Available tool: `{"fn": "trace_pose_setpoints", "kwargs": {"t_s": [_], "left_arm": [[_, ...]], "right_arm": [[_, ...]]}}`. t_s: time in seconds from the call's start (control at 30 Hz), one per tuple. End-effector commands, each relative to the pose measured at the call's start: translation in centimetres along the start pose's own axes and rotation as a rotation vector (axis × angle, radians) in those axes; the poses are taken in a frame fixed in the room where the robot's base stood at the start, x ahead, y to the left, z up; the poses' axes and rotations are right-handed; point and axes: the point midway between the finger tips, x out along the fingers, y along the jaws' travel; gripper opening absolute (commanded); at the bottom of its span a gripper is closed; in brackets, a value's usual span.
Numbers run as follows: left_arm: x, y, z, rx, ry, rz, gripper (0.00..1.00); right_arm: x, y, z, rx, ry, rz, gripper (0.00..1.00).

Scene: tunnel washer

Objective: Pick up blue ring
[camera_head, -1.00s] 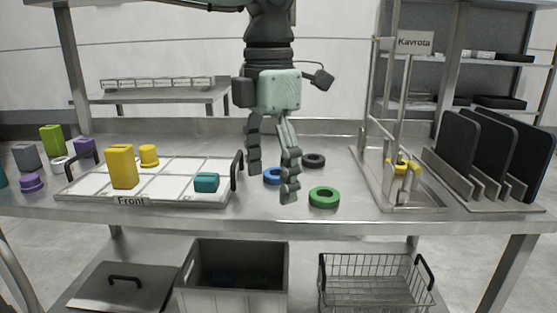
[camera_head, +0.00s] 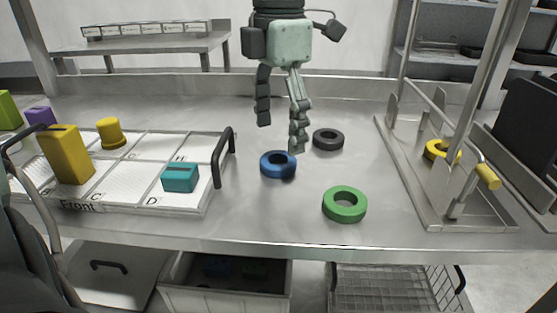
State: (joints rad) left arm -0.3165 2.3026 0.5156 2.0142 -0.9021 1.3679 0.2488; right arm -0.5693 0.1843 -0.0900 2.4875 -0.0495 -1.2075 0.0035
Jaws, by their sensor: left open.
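The blue ring (camera_head: 278,165) lies flat on the steel table, right of the white tray. My left gripper (camera_head: 281,138) hangs over the table just above and behind the ring, fingers pointing down and spread apart. Its right finger's tip overlaps the ring's upper right edge in the picture; I cannot tell whether it touches. The gripper is open and holds nothing. A dark arm part of mine shows at the lower left edge, but my right gripper is not in view.
A black ring (camera_head: 328,139) lies close to the right, and a green ring (camera_head: 345,204) nearer the front edge. The compartmented tray (camera_head: 130,175) holds a yellow block (camera_head: 66,155), a yellow peg piece (camera_head: 110,133) and a teal block (camera_head: 180,178). A steel stand (camera_head: 399,180) with a yellow ring (camera_head: 441,151) is at right.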

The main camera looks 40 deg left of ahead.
Motion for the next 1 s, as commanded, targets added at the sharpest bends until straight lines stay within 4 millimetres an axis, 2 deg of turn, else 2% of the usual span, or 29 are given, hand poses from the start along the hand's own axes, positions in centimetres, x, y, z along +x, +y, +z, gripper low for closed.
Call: {"fn": "trace_pose_setpoints", "kwargs": {"t_s": [0.3,0.63,1.0], "left_arm": [[4.4,0.6,0.2,-0.001,0.0,-0.001,0.77],[5.0,0.6,0.2,-0.003,-0.003,0.0,0.75],[5.0,0.6,0.2,-0.003,-0.003,0.0,0.29]], "right_arm": [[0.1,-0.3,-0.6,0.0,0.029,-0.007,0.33],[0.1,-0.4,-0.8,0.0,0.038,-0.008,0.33],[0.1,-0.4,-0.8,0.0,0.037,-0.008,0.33]]}}
